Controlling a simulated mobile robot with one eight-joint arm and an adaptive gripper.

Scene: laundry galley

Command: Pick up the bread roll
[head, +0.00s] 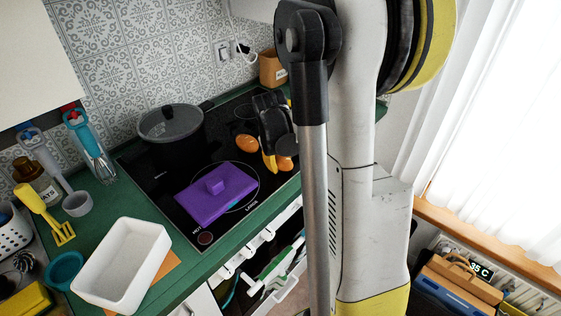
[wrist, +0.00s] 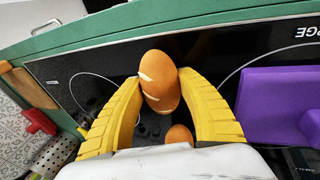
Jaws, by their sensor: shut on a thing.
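A brown oval bread roll (wrist: 160,88) with pale slashes sits between the two yellow fingers of my gripper (wrist: 158,78) in the wrist view. The fingers touch it on both sides. In the head view my gripper (head: 273,162) is over the right part of the black hob, and the held roll (head: 287,164) shows partly beside a finger. I cannot tell whether it is clear of the hob. A second brown roll (head: 247,143) lies on the hob just to the left; it also shows near my palm in the wrist view (wrist: 180,134).
A white tray (head: 125,262) and utensils fill the green counter at left. A brown box (head: 272,68) stands at the back.

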